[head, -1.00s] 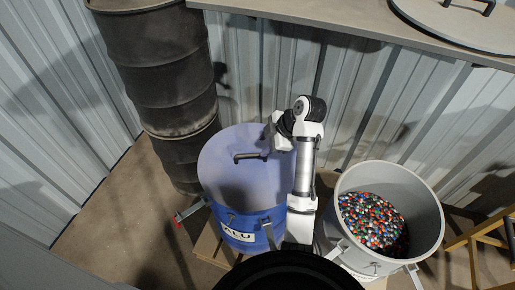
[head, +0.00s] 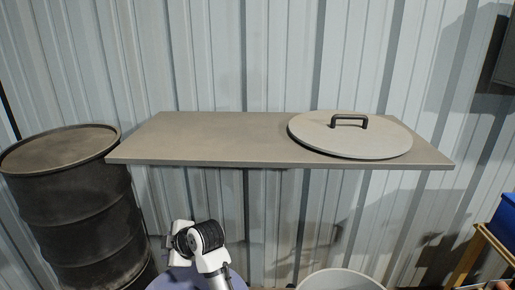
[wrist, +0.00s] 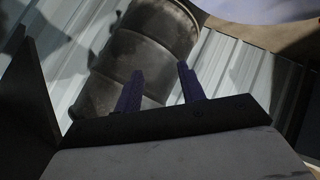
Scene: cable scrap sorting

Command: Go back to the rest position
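My gripper (wrist: 160,68) shows in the wrist view with its two purple fingers apart and nothing between them. Beyond the fingers is a dark drum (wrist: 152,40) against the corrugated wall. In the head view only the upper part of my arm shows, at the bottom centre, in front of the blue drum's lid (head: 172,281). The gripper itself is out of the head view.
A wooden shelf (head: 215,135) runs along the wall and carries a round grey lid (head: 355,142) with a black handle. A dark drum (head: 75,200) stands at the left. The rim of a grey bin (head: 340,278) shows below. A blue box (head: 507,215) is at the right.

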